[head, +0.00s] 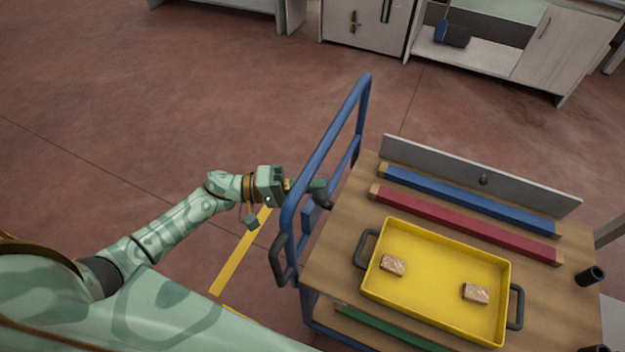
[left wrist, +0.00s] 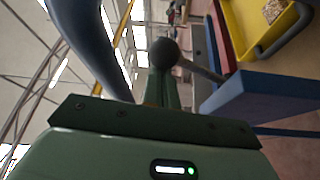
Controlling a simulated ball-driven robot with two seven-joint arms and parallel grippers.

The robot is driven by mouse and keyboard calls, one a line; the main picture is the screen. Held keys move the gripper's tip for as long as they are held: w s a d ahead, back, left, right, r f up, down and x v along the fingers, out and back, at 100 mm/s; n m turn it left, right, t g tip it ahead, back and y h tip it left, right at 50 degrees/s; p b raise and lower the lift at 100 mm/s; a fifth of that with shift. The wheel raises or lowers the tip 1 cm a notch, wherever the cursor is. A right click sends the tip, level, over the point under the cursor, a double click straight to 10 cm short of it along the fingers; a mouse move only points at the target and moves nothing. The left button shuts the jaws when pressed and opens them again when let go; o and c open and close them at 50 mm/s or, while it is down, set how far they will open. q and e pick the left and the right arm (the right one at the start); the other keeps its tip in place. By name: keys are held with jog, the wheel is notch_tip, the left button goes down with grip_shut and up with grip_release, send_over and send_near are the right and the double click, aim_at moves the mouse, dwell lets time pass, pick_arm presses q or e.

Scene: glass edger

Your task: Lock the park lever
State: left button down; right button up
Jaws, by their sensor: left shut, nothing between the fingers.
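The park lever shows in the left wrist view as a thin rod with a dark ball knob (left wrist: 163,52), running right toward a blue block (left wrist: 265,95) on the cart. In the head view the blue block (head: 311,214) sits inside the cart's blue push handle (head: 345,115); I cannot pick out the knob there. My left gripper (head: 318,185) reaches through the handle frame. Its green fingers (left wrist: 160,85) are shut and empty, with tips right at the knob; whether they touch it I cannot tell. My right gripper is not in view.
The cart's wooden top (head: 335,245) carries a yellow tray (head: 435,255) with two small brownish blocks, a blue bar (head: 470,200) and a red bar (head: 460,222). A grey panel (head: 480,178) stands along its back edge. Open floor lies left of the cart; cabinets (head: 365,25) stand behind.

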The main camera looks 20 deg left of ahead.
pick_arm(q)
jog(key=shift+s+f+m, duration=0.25)
jog(key=shift+s+m, duration=0.3)
jog(key=shift+m, duration=0.05)
jog(key=s+f+m+g+h+b, duration=0.2)
jog(key=s+f+m+h+b, duration=0.2)
jog(key=m+b, duration=0.3)
jog(key=shift+s+f+m, duration=0.7)
jog(key=shift+m, duration=0.2)
jog(key=shift+s+a+f, duration=0.1)
